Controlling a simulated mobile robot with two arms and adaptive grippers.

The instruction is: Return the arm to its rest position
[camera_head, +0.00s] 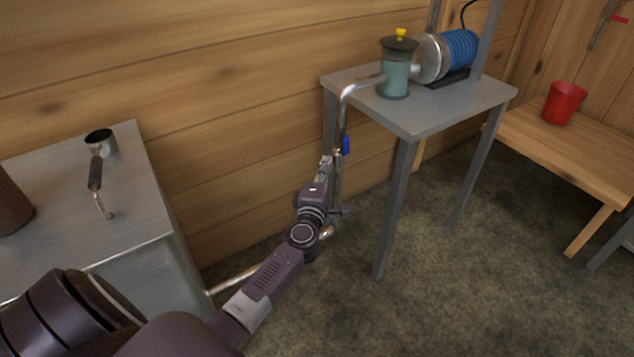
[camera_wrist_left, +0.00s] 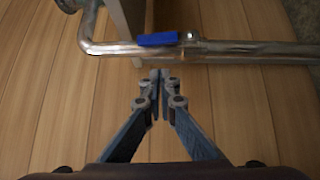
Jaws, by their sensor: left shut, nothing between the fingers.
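My left arm reaches from the lower left of the head view toward the pipe beside the grey table. My left gripper (camera_head: 326,163) is shut and empty, with its tips close to the metal pipe (camera_head: 341,118) just below the blue valve handle (camera_head: 346,145). In the left wrist view the closed fingertips (camera_wrist_left: 160,76) point at the pipe (camera_wrist_left: 250,52) and the blue handle (camera_wrist_left: 157,39). A small gap seems to lie between the tips and the handle; I cannot tell its depth. My right gripper is not in view.
A grey table (camera_head: 424,121) carries a teal canister (camera_head: 396,77) and a blue-coiled pump (camera_head: 459,50). A metal cabinet (camera_head: 130,205) with a ladle-like cup (camera_head: 101,143) stands left. A red bucket (camera_head: 564,103) sits on a wooden bench (camera_head: 600,158). The floor in front is clear.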

